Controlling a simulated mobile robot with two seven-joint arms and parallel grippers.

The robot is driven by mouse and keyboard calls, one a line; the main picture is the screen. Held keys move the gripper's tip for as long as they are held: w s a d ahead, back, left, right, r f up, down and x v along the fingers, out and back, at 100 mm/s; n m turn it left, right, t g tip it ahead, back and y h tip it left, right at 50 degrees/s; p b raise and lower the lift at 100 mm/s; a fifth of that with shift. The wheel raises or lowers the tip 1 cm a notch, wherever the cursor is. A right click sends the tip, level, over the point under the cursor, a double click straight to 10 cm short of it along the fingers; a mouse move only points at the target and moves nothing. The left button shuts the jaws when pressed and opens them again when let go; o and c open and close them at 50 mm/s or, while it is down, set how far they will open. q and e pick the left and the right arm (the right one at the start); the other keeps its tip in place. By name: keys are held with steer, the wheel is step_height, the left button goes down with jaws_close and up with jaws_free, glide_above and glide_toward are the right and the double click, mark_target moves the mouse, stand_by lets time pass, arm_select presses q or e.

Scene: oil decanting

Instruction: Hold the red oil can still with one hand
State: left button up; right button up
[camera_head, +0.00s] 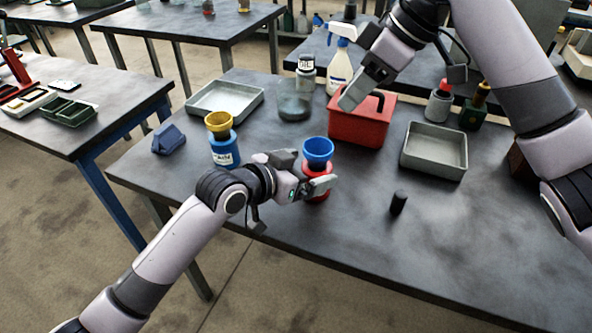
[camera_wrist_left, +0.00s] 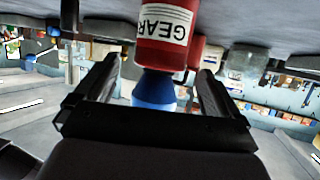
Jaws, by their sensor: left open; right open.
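The red oil can (camera_head: 318,196) stands on the dark table with a blue funnel (camera_head: 318,150) on its top. In the left wrist view, upside down, the red can (camera_wrist_left: 163,35) shows a white label with "GEAR", and the blue funnel (camera_wrist_left: 153,92) is below it. My left gripper (camera_head: 308,172) is open, with one finger to each side of the can's top area; I cannot tell if either touches. My right gripper (camera_head: 352,92) is open above the red box (camera_head: 357,130) with the black handle.
A blue can (camera_head: 225,152) with a yellow funnel (camera_head: 218,122) stands left of the red can, near a blue cloth (camera_head: 169,139). A glass beaker (camera_head: 294,106), spray bottle (camera_head: 340,70) and grey tray (camera_head: 435,170) stand behind or right. A small black cylinder (camera_head: 398,202) stands on the open right-front area.

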mark_target(317, 166)
arm_select(q)
steer(key=shift+x, duration=1.9)
steer(key=c, duration=1.3)
